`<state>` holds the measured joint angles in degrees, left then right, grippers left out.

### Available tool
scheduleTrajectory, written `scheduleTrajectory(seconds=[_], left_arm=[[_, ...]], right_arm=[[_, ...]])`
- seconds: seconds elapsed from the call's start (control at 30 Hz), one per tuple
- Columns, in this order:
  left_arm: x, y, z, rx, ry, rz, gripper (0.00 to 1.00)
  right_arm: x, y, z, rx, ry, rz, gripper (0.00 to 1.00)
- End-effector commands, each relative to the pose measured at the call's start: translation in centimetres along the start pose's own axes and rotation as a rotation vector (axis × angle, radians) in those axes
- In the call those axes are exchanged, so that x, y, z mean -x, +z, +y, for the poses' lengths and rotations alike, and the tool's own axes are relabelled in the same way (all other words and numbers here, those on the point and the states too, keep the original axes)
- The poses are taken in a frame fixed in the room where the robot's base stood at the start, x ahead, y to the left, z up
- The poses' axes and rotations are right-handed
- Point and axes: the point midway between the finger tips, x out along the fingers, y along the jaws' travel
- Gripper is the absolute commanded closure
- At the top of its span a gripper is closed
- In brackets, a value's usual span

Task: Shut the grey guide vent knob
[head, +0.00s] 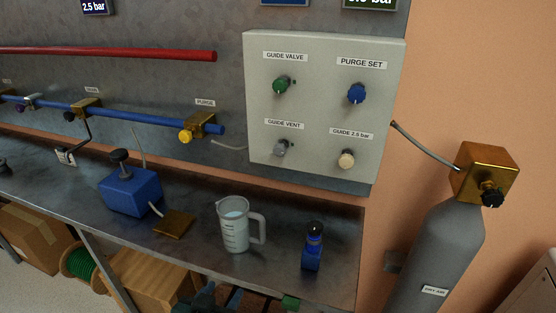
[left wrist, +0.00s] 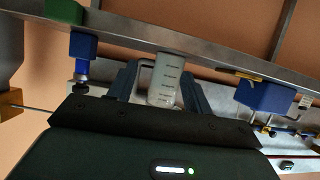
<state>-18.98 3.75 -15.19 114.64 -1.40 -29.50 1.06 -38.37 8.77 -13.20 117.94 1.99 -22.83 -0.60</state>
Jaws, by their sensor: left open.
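My left gripper (head: 212,297) shows only in part at the bottom edge, low in front of the bench and well below the knob. In the left wrist view its two fingers (left wrist: 158,84) are apart, with the measuring jug (left wrist: 165,78) seen between them. The knob does not show in the left wrist view. My right gripper is not seen.
The panel also bears a green knob (head: 281,86), a blue knob (head: 356,93) and a cream knob (head: 346,160). A gas cylinder (head: 437,255) stands at right.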

Motion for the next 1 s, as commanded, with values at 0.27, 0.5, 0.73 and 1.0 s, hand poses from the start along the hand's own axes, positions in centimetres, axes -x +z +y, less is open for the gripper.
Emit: scheduleTrajectory(seconds=[0.27, 0.5, 0.73, 1.0], left_arm=[[-6.1, -13.7, 1.4, -0.032, 0.012, 0.261, 0.50], [-6.0, -22.3, 4.0, -0.029, 0.043, 0.402, 0.50], [-6.7, -24.3, 4.6, -0.029, 0.048, 0.422, 0.50], [-11.1, -26.3, 4.8, -0.028, 0.048, 0.421, 0.50]], right_arm=[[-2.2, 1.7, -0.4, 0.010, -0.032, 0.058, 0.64], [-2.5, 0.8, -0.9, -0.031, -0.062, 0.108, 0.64], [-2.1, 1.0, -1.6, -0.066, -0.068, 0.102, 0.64], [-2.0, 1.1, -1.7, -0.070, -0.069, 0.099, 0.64]])
